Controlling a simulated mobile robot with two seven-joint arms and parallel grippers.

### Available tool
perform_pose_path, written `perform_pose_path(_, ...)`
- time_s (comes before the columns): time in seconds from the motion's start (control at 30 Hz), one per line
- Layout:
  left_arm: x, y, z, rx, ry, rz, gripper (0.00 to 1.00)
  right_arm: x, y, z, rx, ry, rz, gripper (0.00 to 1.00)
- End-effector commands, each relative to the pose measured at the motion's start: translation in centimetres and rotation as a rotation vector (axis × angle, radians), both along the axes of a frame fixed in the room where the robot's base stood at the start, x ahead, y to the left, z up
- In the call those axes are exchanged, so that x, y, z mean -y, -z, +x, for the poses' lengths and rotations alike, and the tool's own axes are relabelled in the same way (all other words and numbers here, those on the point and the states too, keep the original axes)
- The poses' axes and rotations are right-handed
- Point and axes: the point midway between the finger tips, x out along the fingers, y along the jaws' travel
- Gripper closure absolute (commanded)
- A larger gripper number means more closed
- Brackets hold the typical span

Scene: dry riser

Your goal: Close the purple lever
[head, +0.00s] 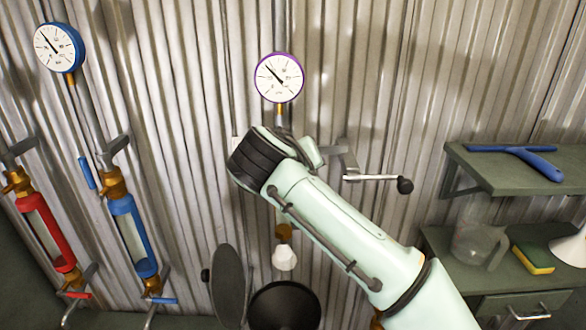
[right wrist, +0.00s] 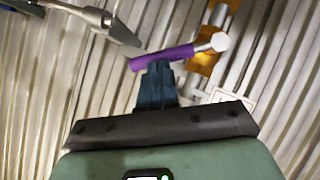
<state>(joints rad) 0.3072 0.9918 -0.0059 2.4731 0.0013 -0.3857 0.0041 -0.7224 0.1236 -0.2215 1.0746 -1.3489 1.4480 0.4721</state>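The purple lever (right wrist: 163,57) shows in the right wrist view as a short purple handle with a metal end, joined to a brass valve (right wrist: 203,63) on its right. My right gripper (right wrist: 159,66) has its dark blue fingers at the middle of the lever, touching it or very close. The fingers overlap in this view, so whether they grip it is unclear. In the head view my right arm reaches in from the lower right and hides the lever, its valve and the gripper. A purple-rimmed gauge (head: 279,78) sits just above the arm. My left gripper is out of view.
A red sight tube (head: 50,232) and a blue one (head: 132,236) stand at left, with a blue gauge (head: 59,47). A crank handle (head: 372,178) juts out right of my arm. Shelves at right hold a blue tool (head: 520,157), a jug (head: 477,243) and a sponge (head: 533,259).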

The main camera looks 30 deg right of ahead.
Motion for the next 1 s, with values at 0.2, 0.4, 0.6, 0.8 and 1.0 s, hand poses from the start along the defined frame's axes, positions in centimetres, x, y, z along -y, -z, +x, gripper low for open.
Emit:
perform_pose_path(0.2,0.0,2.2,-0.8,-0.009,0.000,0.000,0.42,1.2,1.4,-0.7,0.105,0.003,0.170,1.00)
perform_pose_path(0.4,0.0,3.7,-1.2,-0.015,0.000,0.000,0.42,1.8,2.3,-1.0,0.183,0.002,0.300,1.00)
perform_pose_path(0.6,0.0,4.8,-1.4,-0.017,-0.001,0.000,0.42,2.1,2.9,-1.2,0.241,0.000,0.392,1.00)
perform_pose_path(0.8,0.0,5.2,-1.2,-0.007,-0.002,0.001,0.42,2.2,3.2,-1.3,0.271,0.000,0.443,1.00)
perform_pose_path(1.0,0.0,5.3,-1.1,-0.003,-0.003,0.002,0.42,2.2,3.3,-1.3,0.283,-0.003,0.462,1.00)
